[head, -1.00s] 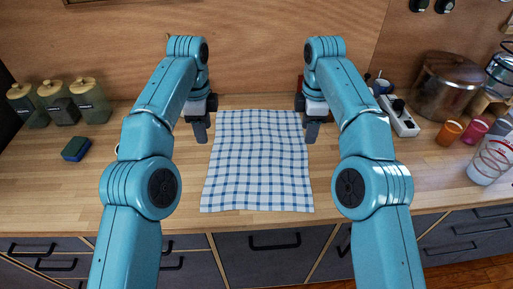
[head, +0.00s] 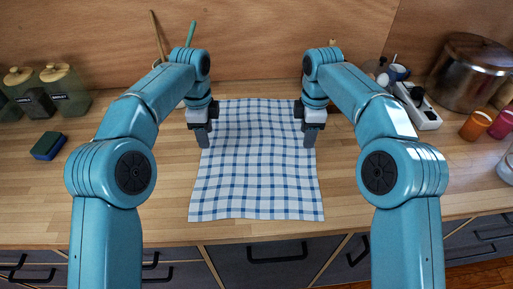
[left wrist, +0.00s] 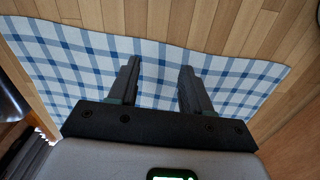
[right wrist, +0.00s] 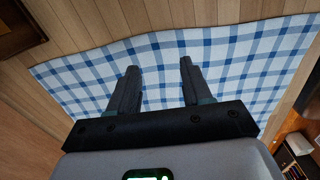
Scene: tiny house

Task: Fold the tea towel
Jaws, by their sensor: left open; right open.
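A white and blue checked tea towel (head: 256,170) lies spread out flat on the wooden counter, slightly rippled, its near edge close to the counter's front. It fills much of the left wrist view (left wrist: 155,65) and the right wrist view (right wrist: 170,60). My left gripper (head: 203,140) points down by the towel's left edge, toward the far side. My right gripper (head: 310,138) points down by its right edge at a similar depth. Both are open with nothing between their fingers (left wrist: 158,75) and (right wrist: 160,78). I cannot tell whether the fingertips touch the cloth.
A blue and green sponge (head: 48,146) and dark green canisters (head: 65,92) stand at the left. At the right are a power strip (head: 418,108), a large pot (head: 470,72) and orange (head: 476,125) and pink cups. Bare counter lies either side of the towel.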

